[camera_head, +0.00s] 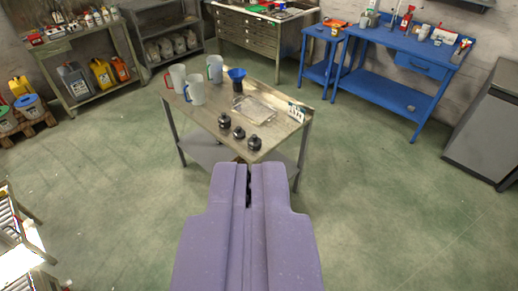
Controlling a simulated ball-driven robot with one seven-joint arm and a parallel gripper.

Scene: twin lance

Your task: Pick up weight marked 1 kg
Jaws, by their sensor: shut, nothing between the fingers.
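Several small black weights stand in a cluster near the front edge of the metal table (200,122): a left one (225,121), a middle one (239,133) and a right, nearest one (255,143). Their markings are too small to read, so I cannot tell which is 1 kg. My purple gripper (248,167) is in the lower middle of the view, in front of the table's near edge in the picture. Its fingers are shut with nothing between them. It hides part of the floor and the table's lower shelf.
The table also holds clear jugs (195,90), a blue funnel (237,76), a clear tray (256,107) and a small white sign (296,112). A blue workbench (400,45) stands back right, a grey cabinet (485,130) at right. Shelving (90,75) is back left. Green floor is open on both sides.

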